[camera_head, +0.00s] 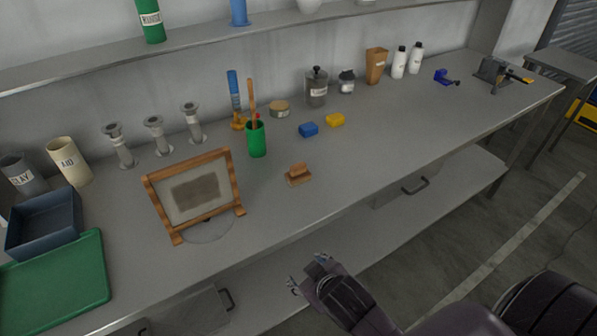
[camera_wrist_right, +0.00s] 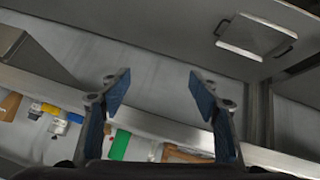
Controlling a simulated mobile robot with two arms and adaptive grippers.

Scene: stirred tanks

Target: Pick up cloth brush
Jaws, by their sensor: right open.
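A small brown wooden block with a raised grip (camera_head: 298,175), which looks like the cloth brush, lies on the grey bench right of the framed screen. My right gripper (camera_head: 308,274) is off the bench's front edge, below and in front of the block, apart from it. In the right wrist view my gripper (camera_wrist_right: 160,92) has its two blue-padded fingers wide apart with nothing between them. A brown shape at the bottom of that view (camera_wrist_right: 186,153) may be the brush, partly cut off. My left gripper is not in view.
The wood-framed screen (camera_head: 195,193) stands left of the block; a green cup (camera_head: 256,139) holding a wooden handle stands behind it. A lower shelf (camera_head: 455,190) runs beneath.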

